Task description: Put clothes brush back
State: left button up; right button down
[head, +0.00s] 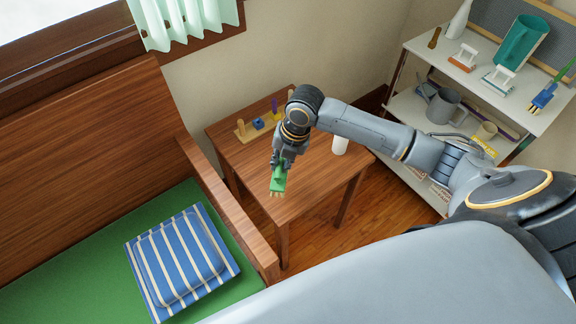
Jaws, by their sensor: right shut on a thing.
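My right gripper (283,163) is shut on a green brush with pale tan bristles, which I take to be the clothes brush (278,181). The brush hangs from the fingers over the front part of the small wooden table (322,182). I cannot tell whether its bristles touch the tabletop. The fingers hide part of the brush. My left gripper is out of view.
A peg board (241,135) with a blue piece and a white cylinder (340,145) stand on the table. A white shelf (541,119) at right holds brushes and a grey watering can (444,106). A wooden bench (222,189) with a striped cushion (182,257) is at left.

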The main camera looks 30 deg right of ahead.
jog(key=d+f, duration=0.1)
jog(key=w+d+f, duration=0.1)
jog(key=f, duration=0.2)
jog(key=shift+w+d, duration=0.4)
jog(key=shift+s+d+x, duration=0.1)
jog(key=shift+d+x, duration=0.05)
jog(key=shift+x, duration=0.6)
jog(key=shift+s+d+x, duration=0.1)
jog(key=shift+d+x, duration=0.05)
jog(key=shift+x, duration=0.55)
jog(key=shift+f, duration=0.15)
jog(key=c, duration=1.3)
grip_release()
jog(key=shift+f, duration=0.1)
jog(key=v, duration=1.2)
